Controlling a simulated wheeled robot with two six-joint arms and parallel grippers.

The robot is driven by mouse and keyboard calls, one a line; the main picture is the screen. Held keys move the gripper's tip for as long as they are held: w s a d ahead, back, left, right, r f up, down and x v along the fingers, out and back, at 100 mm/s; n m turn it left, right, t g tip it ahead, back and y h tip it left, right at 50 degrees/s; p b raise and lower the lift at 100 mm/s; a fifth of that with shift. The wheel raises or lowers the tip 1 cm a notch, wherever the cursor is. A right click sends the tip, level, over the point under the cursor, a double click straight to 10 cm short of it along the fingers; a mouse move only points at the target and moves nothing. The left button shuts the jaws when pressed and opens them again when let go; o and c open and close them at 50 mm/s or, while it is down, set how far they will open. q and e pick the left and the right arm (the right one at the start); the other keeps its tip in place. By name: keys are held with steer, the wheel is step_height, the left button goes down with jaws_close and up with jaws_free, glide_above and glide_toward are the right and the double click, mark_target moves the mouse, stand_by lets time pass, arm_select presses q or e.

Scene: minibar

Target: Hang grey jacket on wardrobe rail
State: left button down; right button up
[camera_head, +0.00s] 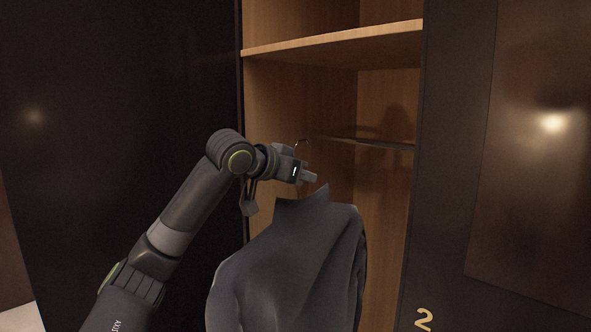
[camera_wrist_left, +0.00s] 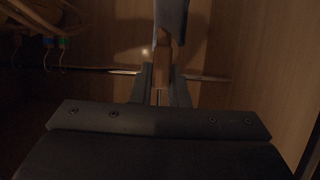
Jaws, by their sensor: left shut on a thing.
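The grey jacket (camera_head: 290,265) hangs below my left gripper (camera_head: 309,175) in the head view, at the front of the open wardrobe. In the left wrist view, my left gripper (camera_wrist_left: 160,88) is shut on a brown hanger part (camera_wrist_left: 162,62), with grey cloth (camera_wrist_left: 172,15) beyond it. A thin hook (camera_head: 301,142) shows above the gripper in the head view. The dark wardrobe rail (camera_head: 362,141) runs across the wardrobe behind, and it also crosses the left wrist view (camera_wrist_left: 205,77). I cannot tell whether the hook touches the rail. My right gripper is out of view.
A wooden shelf (camera_head: 340,40) spans the wardrobe above the rail. A dark door marked 2 (camera_head: 450,200) stands at the right, and a dark panel (camera_head: 110,90) at the left.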

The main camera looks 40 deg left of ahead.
arm_select(q)
steer(key=shift+w+d+r, duration=0.1)
steer(key=shift+w+d, duration=0.1)
steer(key=shift+w, duration=0.3)
steer(key=shift+s, duration=0.15)
